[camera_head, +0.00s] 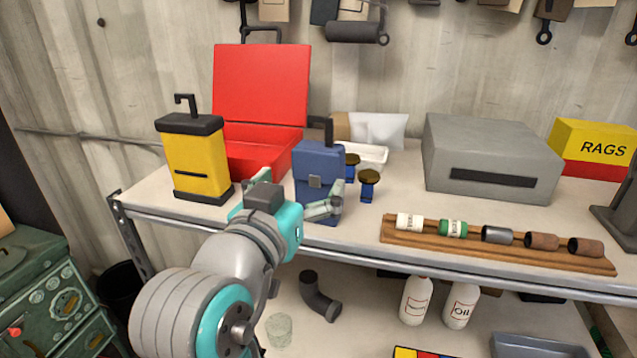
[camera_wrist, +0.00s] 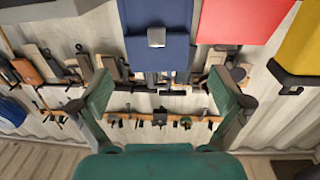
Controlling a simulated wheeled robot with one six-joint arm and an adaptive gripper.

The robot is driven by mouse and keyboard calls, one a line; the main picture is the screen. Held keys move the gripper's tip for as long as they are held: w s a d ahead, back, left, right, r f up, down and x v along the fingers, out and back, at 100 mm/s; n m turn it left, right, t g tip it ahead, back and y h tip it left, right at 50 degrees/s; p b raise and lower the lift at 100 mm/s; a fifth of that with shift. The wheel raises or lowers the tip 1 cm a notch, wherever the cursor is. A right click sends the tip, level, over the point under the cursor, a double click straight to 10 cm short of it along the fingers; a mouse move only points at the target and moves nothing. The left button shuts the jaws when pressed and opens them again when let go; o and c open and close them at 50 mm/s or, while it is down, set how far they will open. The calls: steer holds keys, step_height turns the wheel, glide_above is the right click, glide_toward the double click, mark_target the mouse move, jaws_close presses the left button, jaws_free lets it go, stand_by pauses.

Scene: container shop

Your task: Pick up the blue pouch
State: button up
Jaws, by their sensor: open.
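The blue pouch (camera_head: 318,160) stands upright near the table's front edge, with a dark flap top and a grey clasp on its front. It also shows at the top centre of the wrist view (camera_wrist: 155,18). My gripper (camera_head: 300,182) is open in front of the pouch, with one finger to its left and the other overlapping its lower right side. In the wrist view my gripper's fingers (camera_wrist: 160,78) are wide apart, and the pouch lies in line with the gap between them. I cannot tell whether either finger touches it.
An open red toolbox (camera_head: 260,85) and a yellow lantern-like case (camera_head: 196,160) stand to the left. Blue knobs with brown tops (camera_head: 368,186) stand close on the right. A grey box (camera_head: 490,155) and a wooden rack (camera_head: 490,252) are farther right.

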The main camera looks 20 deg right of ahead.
mark_target(319, 117)
steer(key=shift+x, duration=3.7)
steer(key=shift+s, duration=0.15)
steer(key=c, duration=1)
step_height(319, 117, up, 10)
steer(key=shift+f, duration=0.1)
